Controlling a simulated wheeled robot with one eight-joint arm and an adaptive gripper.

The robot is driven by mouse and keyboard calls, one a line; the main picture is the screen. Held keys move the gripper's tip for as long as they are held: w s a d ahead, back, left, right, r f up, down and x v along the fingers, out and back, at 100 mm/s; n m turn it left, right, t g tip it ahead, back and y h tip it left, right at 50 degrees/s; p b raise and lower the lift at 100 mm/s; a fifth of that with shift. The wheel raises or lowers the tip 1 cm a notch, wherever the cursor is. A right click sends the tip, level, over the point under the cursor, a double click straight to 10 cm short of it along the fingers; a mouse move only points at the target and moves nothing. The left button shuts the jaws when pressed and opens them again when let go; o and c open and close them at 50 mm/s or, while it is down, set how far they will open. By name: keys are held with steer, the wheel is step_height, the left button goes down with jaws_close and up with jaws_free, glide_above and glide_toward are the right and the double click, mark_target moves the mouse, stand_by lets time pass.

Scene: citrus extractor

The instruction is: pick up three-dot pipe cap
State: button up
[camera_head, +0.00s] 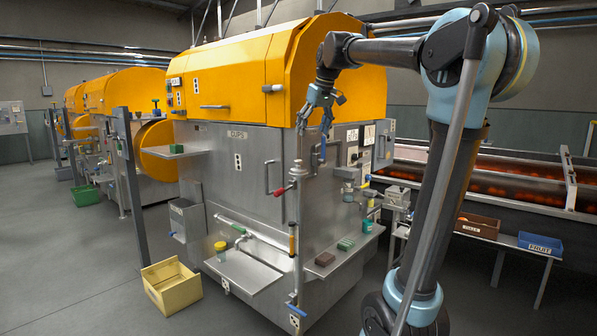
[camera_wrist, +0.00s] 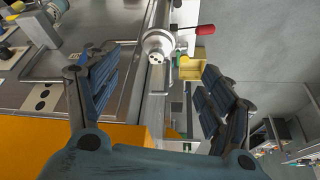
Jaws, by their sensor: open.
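A silver pipe cap (camera_wrist: 158,42) shows in the wrist view at the upper middle, with dark dots on a small pale face. It sits on a pipe beside a red-handled valve. In the head view the cap (camera_head: 298,164) is a small pale top on the upright pipe at the machine's front corner. My gripper (camera_head: 315,130) is above the cap and apart from it, fingers pointing down. In the wrist view my gripper (camera_wrist: 160,85) is open and empty, its blue fingers spread on either side with the cap beyond them.
The red valve handle (camera_head: 280,191) sticks out left of the pipe. The orange-hooded steel machine (camera_head: 230,160) stands close behind. A yellow crate (camera_head: 171,287) is on the floor at the left. A shelf (camera_head: 345,255) with small blocks juts out at the lower right.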

steer(key=w+a+r, duration=0.1)
steer(key=w+a, duration=0.1)
glide_toward(299, 162)
steer(key=x, duration=0.5)
steer(key=shift+w+a+f, duration=0.15)
steer(key=shift+w+f, duration=0.05)
steer(key=shift+w, duration=0.25)
steer(key=shift+w+x, duration=0.15)
steer(key=shift+x, duration=1.2)
steer(key=shift+w+x, duration=0.1)
steer(key=shift+x, duration=1.2)
steer(key=shift+r, duration=0.1)
steer(key=c, duration=1.2)
